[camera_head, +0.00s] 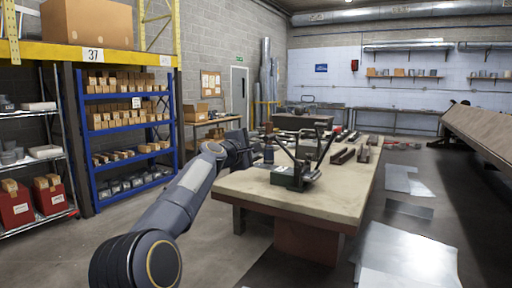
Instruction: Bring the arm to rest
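My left arm (188,192) comes in from the lower left and reaches up and to the right, toward the near left corner of the workbench (330,203). My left gripper (246,150) is at its far end, small and dark, by the bench's left edge. Its fingers blend into the dark things behind, so I cannot tell whether it is open or shut, or whether it touches anything. My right arm and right gripper are not in view.
A green hand-lever tool (292,176) stands on the bench, with dark metal bars (343,155) behind it. Blue shelving (125,130) stands left. Sheet metal (405,255) lies on the floor right of the bench. A large slanted panel (485,135) stands far right.

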